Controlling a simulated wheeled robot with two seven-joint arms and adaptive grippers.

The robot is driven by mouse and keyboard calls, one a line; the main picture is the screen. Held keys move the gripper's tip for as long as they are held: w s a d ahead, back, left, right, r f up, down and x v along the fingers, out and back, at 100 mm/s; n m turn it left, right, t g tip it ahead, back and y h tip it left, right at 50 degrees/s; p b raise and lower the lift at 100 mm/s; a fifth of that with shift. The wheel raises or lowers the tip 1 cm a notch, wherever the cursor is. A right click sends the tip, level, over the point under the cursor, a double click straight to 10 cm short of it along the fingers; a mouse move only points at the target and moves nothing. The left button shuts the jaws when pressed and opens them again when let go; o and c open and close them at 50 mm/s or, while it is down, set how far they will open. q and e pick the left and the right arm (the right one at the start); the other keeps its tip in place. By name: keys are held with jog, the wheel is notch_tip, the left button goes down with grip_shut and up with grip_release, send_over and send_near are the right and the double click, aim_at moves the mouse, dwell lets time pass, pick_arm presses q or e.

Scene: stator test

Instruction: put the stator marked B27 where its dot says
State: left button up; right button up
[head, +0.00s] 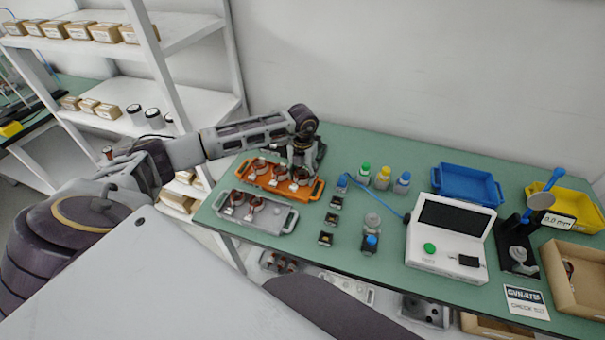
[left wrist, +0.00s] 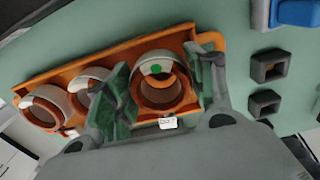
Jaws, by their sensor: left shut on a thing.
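My left gripper (head: 303,168) is over the right end of the orange tray (head: 247,181). In the left wrist view its fingers (left wrist: 160,92) are shut on the rightmost stator (left wrist: 163,57), one on each side. This stator is a pale ring with copper windings and a green dot on its rim. A small white tag (left wrist: 167,123) is at its near side, its print too small to read surely. The stator is at the tray; I cannot tell whether it is lifted. Two more stators (left wrist: 45,105) sit to its left in the tray. My right gripper is not in view.
A grey tray (head: 283,225) with stators lies in front of the orange one. Small dark blocks (head: 326,238), bottles (head: 382,180) and a white tester (head: 430,257) stand to the right. Farther right are a blue tray (head: 465,183), a yellow tray (head: 588,211) and a cardboard box (head: 590,295).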

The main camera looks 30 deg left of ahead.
pick_arm(q)
jog(key=shift+f+b, duration=0.3)
jog(key=shift+f, duration=0.1)
dwell(0.5)
jog(key=o, duration=1.1)
jog(key=shift+r, duration=0.2)
jog(key=shift+r+p, duration=1.35)
jog(key=shift+r, duration=0.75)
jog(key=shift+r, duration=0.2)
jog(key=shift+o, duration=0.6)
jog(key=o, duration=0.5)
jog(key=shift+c, duration=0.2)
